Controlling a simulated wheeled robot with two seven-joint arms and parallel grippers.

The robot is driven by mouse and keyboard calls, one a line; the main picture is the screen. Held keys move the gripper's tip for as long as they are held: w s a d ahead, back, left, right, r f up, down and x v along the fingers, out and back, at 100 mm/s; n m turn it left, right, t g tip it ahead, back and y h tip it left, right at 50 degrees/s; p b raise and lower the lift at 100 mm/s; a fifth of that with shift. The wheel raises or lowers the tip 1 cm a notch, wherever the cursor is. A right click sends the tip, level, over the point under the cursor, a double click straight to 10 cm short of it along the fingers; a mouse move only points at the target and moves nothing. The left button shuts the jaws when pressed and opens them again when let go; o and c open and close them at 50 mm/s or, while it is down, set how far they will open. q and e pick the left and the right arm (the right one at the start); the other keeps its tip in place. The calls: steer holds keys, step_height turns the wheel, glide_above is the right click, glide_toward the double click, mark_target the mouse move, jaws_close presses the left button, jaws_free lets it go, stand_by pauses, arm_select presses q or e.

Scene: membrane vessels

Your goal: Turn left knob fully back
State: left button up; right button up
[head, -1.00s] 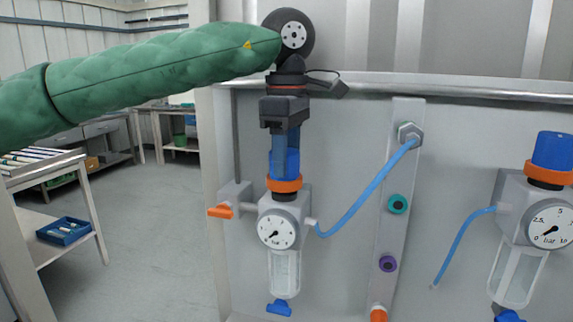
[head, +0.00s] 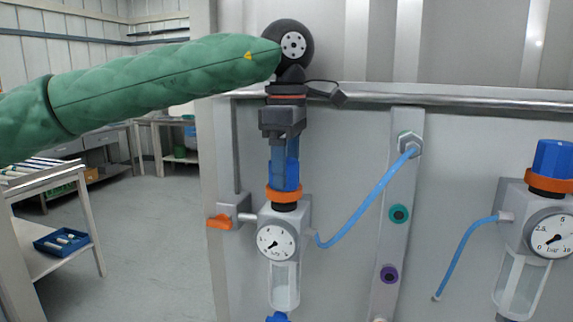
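The left knob (head: 284,183) is blue with an orange collar (head: 284,194) below it. It sits on top of the left regulator, whose round gauge (head: 276,242) faces me. My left arm, in a green sleeve, comes in from the left. My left gripper (head: 285,150) points straight down over the knob, with its fingers beside the knob's upper part. The fingers look bluish and partly merge with the knob, so I cannot tell whether they grip it. A second blue knob (head: 553,158) tops the right regulator. My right gripper is not in view.
A blue hose (head: 368,205) runs from the left regulator up to a fitting (head: 409,144) on the vertical strip. An orange lever (head: 219,222) sticks out left of the regulator. A horizontal rail (head: 450,98) crosses behind my wrist. Open floor lies to the left.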

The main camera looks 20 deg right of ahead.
arm_select(q)
step_height(320, 180, up, 7)
steer(key=shift+r, duration=0.4)
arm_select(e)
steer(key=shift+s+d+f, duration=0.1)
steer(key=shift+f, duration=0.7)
